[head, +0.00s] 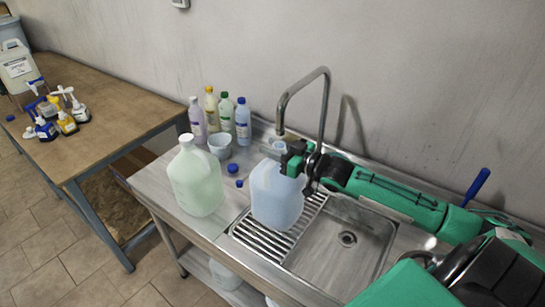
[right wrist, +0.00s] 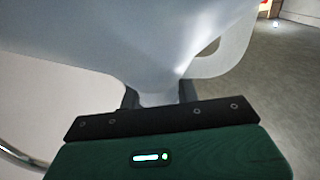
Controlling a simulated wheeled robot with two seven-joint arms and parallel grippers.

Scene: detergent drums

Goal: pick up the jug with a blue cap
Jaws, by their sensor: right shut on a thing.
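A pale blue translucent jug (head: 275,198) is upright at the ribbed drain rack beside the sink basin. My right gripper (head: 297,160) is at its top right and shut on it. In the right wrist view the jug (right wrist: 120,45) fills the upper part, with its handle opening at the right and my right gripper (right wrist: 160,95) shut on its edge. The gripper hides part of the jug's top, and I cannot make out its cap. I cannot tell whether its base touches the rack. My left gripper is not in view.
A pale green jug (head: 195,182) with a white cap stands left of the blue jug. Two loose blue caps (head: 232,168) lie between them. Several bottles (head: 226,114) and a small bucket (head: 220,146) stand behind. The faucet (head: 324,105) rises behind the sink basin (head: 335,255).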

